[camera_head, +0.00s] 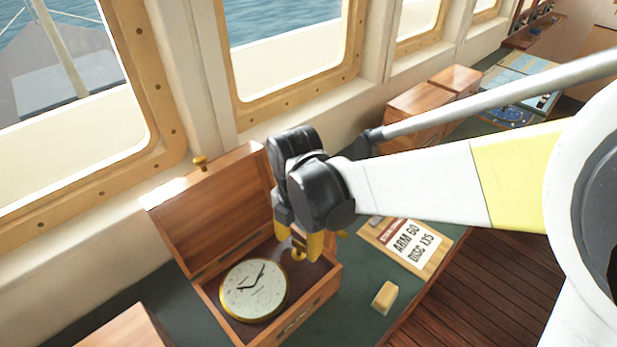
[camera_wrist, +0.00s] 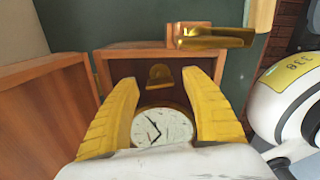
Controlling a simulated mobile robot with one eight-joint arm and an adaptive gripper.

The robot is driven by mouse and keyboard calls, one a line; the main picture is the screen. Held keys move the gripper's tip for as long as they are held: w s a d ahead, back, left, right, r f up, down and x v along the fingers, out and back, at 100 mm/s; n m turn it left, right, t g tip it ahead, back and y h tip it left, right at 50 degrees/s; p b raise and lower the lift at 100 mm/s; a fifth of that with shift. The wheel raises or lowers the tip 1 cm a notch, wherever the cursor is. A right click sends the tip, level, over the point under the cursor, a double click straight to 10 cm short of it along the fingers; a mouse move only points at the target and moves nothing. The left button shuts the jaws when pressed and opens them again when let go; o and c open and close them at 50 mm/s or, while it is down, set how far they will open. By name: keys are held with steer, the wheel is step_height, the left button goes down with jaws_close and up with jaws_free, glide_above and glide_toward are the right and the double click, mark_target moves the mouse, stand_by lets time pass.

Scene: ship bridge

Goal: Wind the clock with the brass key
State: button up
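The round white-faced clock (camera_head: 254,289) with a brass rim lies face up in an open wooden box (camera_head: 229,325). The wrist view shows its face (camera_wrist: 163,126) between my fingers. A small brass piece, apparently the key (camera_wrist: 159,75), is in the box beside the clock. In the head view this brass piece (camera_head: 298,253) shows near my fingertips. My gripper (camera_head: 300,243) has yellow fingers and hangs over the box's right part. In the wrist view my gripper (camera_wrist: 162,78) is open, with the brass piece between its tips. I cannot tell whether they touch it.
The box lid (camera_head: 208,213) stands open on the window side. A placard (camera_head: 408,243) and a pale block (camera_head: 384,297) lie right of the box. A brass bar (camera_wrist: 215,38) shows beyond the box in the wrist view. Wooden boxes (camera_head: 420,105) stand farther along the green top.

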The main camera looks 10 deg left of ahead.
mark_target(298, 242)
step_height(298, 242, up, 12)
stand_by(0.6)
